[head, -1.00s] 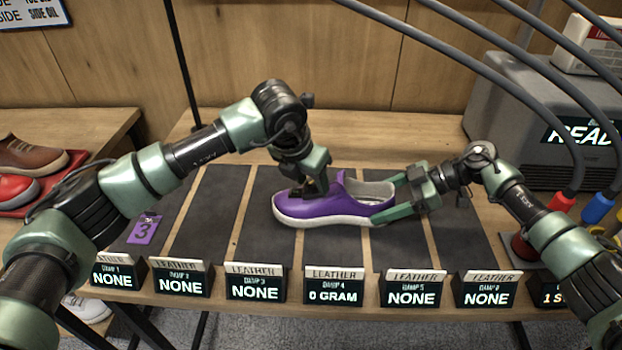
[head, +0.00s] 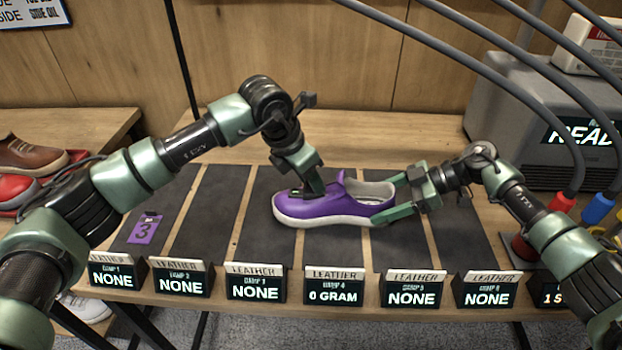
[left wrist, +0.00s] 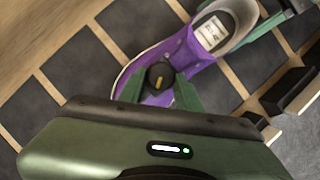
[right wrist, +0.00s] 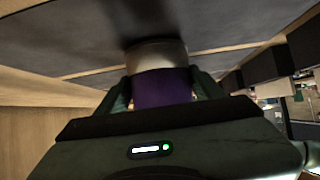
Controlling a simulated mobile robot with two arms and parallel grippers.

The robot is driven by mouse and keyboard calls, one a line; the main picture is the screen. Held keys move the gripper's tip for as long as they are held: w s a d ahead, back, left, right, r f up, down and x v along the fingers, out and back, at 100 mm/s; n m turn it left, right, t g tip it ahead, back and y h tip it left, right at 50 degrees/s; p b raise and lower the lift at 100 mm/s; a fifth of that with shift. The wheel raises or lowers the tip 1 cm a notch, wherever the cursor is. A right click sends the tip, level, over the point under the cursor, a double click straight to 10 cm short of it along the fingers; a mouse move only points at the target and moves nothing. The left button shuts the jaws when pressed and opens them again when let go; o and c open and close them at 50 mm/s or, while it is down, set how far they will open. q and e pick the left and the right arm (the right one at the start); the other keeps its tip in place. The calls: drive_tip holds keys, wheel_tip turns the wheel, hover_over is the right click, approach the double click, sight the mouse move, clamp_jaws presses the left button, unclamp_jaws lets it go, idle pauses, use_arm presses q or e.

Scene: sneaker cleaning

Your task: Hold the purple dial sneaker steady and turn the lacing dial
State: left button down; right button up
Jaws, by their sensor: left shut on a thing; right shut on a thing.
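The purple sneaker (head: 325,205) with a white sole rests on a dark mat strip, toe to the left in the head view. My right gripper (head: 390,200) is shut on its heel end; the right wrist view shows the purple heel (right wrist: 162,88) between the fingers. The black lacing dial (left wrist: 159,78) with a small yellow mark sits on top of the shoe in the left wrist view. My left gripper (left wrist: 157,92) points down from above and is shut on the dial, one finger on each side. In the head view the left gripper hides the dial.
Several label stands (head: 334,287) line the table's front edge. A purple tag marked 3 (head: 145,229) lies to the left. A grey machine (head: 520,110) with hoses stands at the back right. Other shoes (head: 30,157) sit on a side shelf at the left.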

use_arm(q)
drive_tip(key=m, duration=0.2)
drive_tip(key=m+g, duration=0.1)
drive_tip(key=shift+w+a+m+h, duration=0.1)
drive_tip(key=shift+w+m+h, duration=0.1)
drive_tip(key=shift+m+h, duration=0.2)
drive_tip(key=m, duration=0.1)
drive_tip(key=m+g, duration=0.1)
drive_tip(key=m, duration=0.1)
drive_tip(key=m+g, duration=0.1)
drive_tip(key=shift+w+m, duration=0.25)
drive_tip(key=shift+m, duration=0.05)
drive_tip(key=m, duration=0.2)
drive_tip(key=m+g, duration=0.1)
drive_tip(key=m, duration=0.1)
drive_tip(key=shift+w+g, duration=0.2)
drive_tip(key=shift+g, duration=0.1)
drive_tip(key=shift+w+m+g+y, duration=0.15)
drive_tip(key=shift+m+g+y, duration=0.35)
drive_tip(key=shift+m, duration=1.5)
drive_tip(key=c, duration=1.3)
unclamp_jaws()
drive_tip(key=shift+o, duration=0.2)
